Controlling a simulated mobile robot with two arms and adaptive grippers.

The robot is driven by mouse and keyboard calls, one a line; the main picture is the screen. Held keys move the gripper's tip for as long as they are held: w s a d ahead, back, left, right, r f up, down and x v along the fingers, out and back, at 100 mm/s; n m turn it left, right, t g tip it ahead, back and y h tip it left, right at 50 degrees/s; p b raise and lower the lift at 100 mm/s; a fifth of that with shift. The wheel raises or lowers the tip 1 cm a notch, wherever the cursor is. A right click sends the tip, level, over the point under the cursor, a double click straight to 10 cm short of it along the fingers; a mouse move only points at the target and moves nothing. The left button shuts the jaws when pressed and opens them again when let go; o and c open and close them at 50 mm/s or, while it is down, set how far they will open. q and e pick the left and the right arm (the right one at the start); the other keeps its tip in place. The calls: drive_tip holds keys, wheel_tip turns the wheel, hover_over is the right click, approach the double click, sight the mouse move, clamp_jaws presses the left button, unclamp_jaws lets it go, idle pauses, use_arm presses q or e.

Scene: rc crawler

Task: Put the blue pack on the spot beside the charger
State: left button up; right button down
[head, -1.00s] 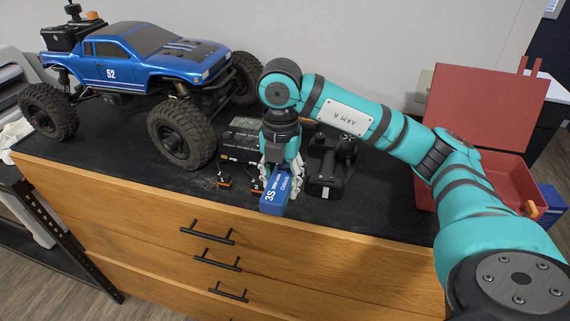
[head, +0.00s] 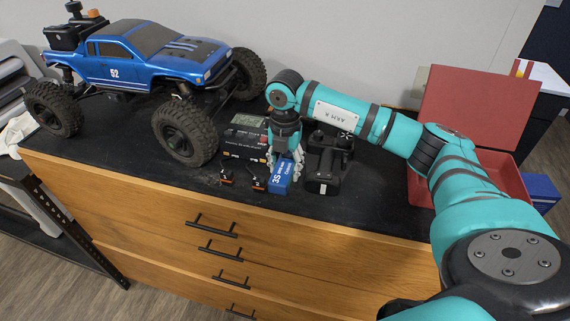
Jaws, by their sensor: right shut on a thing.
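The blue pack (head: 279,185), marked 3S in white, is near the front of the black worktop. My right gripper (head: 285,171) comes down from above and is shut on it, with its fingers covering the pack's rear part. I cannot tell whether the pack touches the worktop. The charger (head: 245,142), a dark box with a grey display, appears behind and left of the gripper, partly hidden by it. No marked spot can be made out; the gripper and pack hide some of the worktop there. My left gripper is not in view.
A blue RC crawler (head: 145,65) fills the left. An open red toolbox (head: 420,190) stands right. The worktop's front strip is clear.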

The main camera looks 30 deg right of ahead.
sight(285, 164)
drive_tip(key=shift+f, duration=0.15)
drive_tip(key=c, duration=0.7)
unclamp_jaws()
drive_tip(key=shift+o, duration=0.2)
drive_tip(key=shift+r, duration=0.3)
wheel_tip(285, 164, up, 12)
drive_tip(key=b, duration=0.3)
drive_tip(key=shift+d+f, duration=0.1)
